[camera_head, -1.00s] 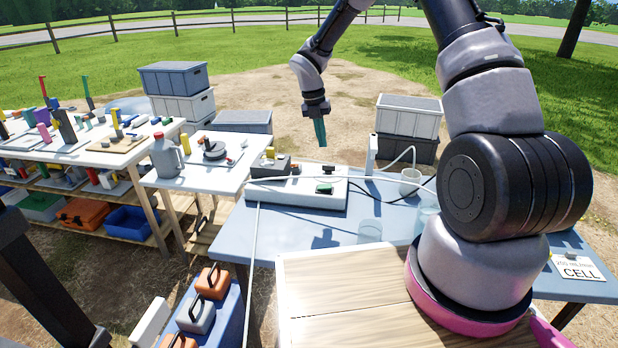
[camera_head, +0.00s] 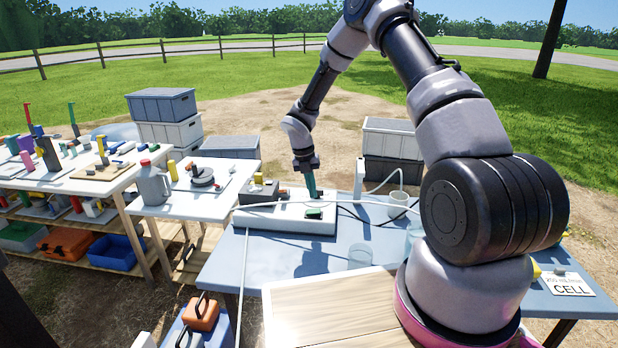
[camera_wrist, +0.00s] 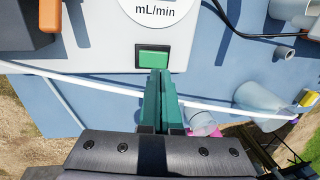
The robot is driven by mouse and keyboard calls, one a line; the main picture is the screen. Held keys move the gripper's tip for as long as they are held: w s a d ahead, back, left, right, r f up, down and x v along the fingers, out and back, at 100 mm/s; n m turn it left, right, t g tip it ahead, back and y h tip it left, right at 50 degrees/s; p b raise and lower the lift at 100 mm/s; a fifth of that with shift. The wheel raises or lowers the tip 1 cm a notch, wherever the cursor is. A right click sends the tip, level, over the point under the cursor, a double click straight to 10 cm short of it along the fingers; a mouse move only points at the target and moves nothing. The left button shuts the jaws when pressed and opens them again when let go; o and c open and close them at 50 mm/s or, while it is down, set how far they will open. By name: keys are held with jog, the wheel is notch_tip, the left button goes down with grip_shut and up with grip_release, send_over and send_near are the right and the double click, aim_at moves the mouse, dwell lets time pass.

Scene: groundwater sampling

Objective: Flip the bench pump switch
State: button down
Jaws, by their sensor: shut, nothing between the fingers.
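The bench pump (camera_head: 285,218) is a white box on the blue table. Its green rocker switch (camera_wrist: 153,58) sits in a dark frame on the white face, below a round "mL/min" dial (camera_wrist: 158,8). The switch also shows in the head view (camera_head: 314,213). My gripper (camera_head: 312,195) is shut and empty, its teal fingers pointing down at the pump. In the wrist view the fingertips (camera_wrist: 160,74) appear right at the lower edge of the switch. I cannot tell whether they touch it.
A white tube (camera_wrist: 100,88) runs across the front of the pump. Clear cups (camera_head: 360,256) and a white stand (camera_head: 359,180) are to the right on the blue table (camera_head: 270,262). A grey jug (camera_head: 152,184) stands on the side table at left.

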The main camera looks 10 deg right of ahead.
aim_at(317, 210)
jog(key=f, duration=0.3)
jog(key=d+f, duration=0.1)
jog(key=f, duration=0.1)
jog(key=shift+s, duration=0.15)
